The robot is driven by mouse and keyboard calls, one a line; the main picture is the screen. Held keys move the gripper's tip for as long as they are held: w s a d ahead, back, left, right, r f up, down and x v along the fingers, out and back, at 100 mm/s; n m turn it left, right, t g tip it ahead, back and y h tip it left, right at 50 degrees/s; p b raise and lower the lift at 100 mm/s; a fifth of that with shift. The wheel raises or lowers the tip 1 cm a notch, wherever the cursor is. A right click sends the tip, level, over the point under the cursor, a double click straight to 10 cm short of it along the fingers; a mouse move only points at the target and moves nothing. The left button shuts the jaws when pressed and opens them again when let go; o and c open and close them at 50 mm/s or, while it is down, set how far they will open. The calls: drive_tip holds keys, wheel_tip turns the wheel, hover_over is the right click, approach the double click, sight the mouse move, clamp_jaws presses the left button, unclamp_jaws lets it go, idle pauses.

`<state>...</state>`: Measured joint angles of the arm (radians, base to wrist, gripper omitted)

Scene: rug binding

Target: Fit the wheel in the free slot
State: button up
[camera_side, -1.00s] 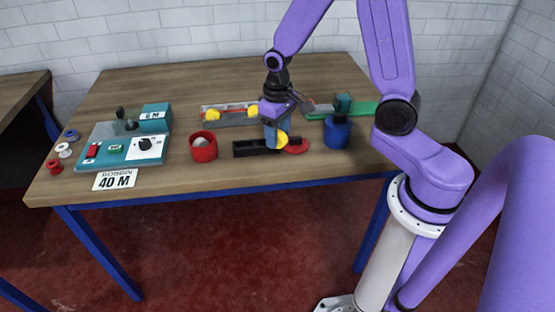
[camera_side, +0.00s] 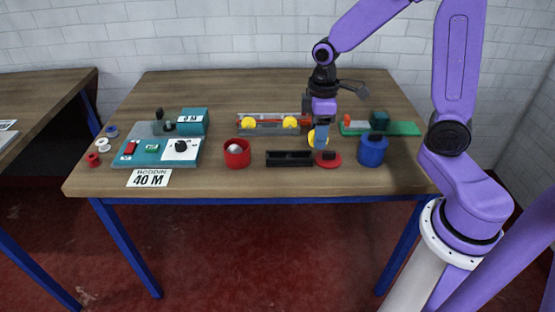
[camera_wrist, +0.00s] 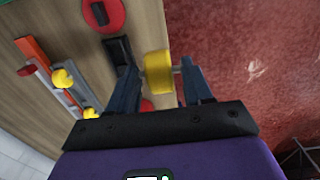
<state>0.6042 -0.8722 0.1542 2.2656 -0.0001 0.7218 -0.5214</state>
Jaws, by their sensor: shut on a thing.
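My gripper (camera_side: 320,142) is shut on a yellow wheel (camera_side: 317,138) and holds it above the table, close to the red disc. In the wrist view the wheel (camera_wrist: 158,72) sits between the two fingers (camera_wrist: 160,85), with a thin grey pin showing on its right. A grey rail (camera_side: 270,131) stands at the back of the table with two yellow wheels, left (camera_side: 249,123) and right (camera_side: 290,123). Its right end is close to my gripper. I cannot make out the free slot in either view.
A red cup (camera_side: 237,158), a blue pot (camera_side: 372,153) and a green base (camera_side: 403,129) stand nearby. A teal control panel (camera_side: 152,158) is at left.

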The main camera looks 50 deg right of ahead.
drive_tip(key=w+f, duration=0.3)
drive_tip(key=w, duration=0.1)
drive_tip(key=w+f, duration=0.2)
drive_tip(key=w, duration=0.2)
drive_tip(key=w+f, duration=0.3)
drive_tip(key=w, duration=0.2)
drive_tip(key=shift+d+f, duration=0.1)
drive_tip(key=shift+f, duration=0.2)
drive_tip(key=f, duration=0.1)
drive_tip(key=w+f, duration=0.1)
drive_tip(key=f, duration=0.1)
drive_tip(key=shift+f, duration=0.5)
drive_tip(key=shift+f, duration=0.15)
drive_tip(key=o, duration=1)
drive_tip(key=shift+f, duration=0.1)
drive_tip(key=shift+o, duration=0.2)
